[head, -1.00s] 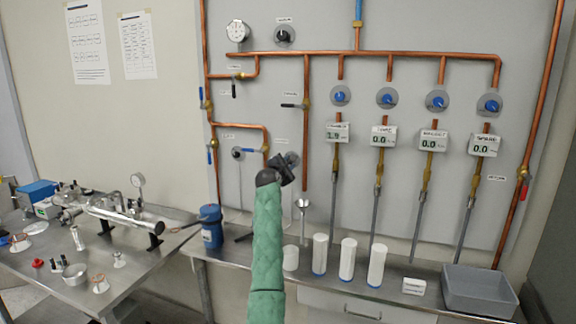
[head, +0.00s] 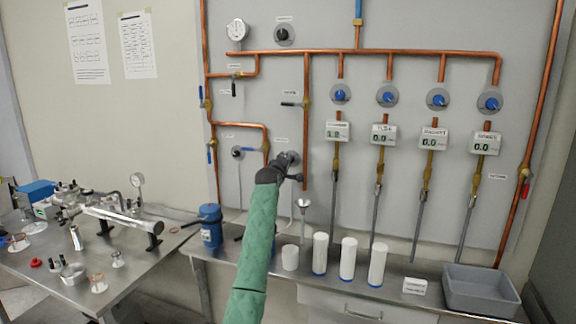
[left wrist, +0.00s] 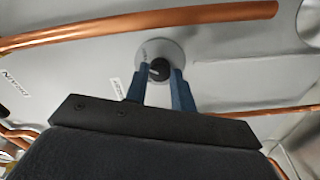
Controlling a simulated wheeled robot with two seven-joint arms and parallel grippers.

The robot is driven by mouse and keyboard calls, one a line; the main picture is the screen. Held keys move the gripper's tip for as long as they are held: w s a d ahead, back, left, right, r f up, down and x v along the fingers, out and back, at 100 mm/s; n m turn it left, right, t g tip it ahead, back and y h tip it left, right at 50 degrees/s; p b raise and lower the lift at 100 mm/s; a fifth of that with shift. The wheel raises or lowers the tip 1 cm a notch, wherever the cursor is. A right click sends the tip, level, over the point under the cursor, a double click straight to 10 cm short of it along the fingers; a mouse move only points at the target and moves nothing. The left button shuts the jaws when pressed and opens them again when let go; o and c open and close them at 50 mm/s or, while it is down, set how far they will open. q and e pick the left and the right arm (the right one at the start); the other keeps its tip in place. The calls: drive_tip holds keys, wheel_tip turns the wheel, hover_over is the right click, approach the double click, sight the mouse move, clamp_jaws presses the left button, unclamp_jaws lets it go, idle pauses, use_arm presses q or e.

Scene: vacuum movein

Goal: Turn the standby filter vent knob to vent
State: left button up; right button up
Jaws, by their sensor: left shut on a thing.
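My left gripper (head: 287,168) is at the grey wall panel, at the end of the green-sleeved arm, over a small round knob plate (head: 293,155) left of the lower end of a copper pipe. In the left wrist view a dark knob (left wrist: 159,68) sits on a round grey plate (left wrist: 171,49). The two blue fingers are shut on the knob, one on each side. In the head view my gripper hides most of this knob. My right gripper is not in view.
Copper pipes (head: 280,52) run across the panel close to my gripper. Several blue knobs (head: 340,96) and digital meters (head: 337,131) are to the right. Below are a steel counter (head: 330,285) with white cylinders (head: 348,258), a funnel (head: 303,205) and a grey bin (head: 480,290).

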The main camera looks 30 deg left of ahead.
use_arm(q)
drive_tip(key=m, duration=0.2)
drive_tip(key=shift+f+m, duration=0.25)
drive_tip(key=shift+m, duration=0.15)
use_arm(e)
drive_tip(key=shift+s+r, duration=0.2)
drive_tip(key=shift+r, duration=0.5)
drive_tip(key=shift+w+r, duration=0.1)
use_arm(q)
drive_tip(key=o, duration=1)
drive_tip(key=b+v, duration=0.3)
drive_tip(key=v, duration=0.4)
drive_tip(key=shift+s, duration=0.35)
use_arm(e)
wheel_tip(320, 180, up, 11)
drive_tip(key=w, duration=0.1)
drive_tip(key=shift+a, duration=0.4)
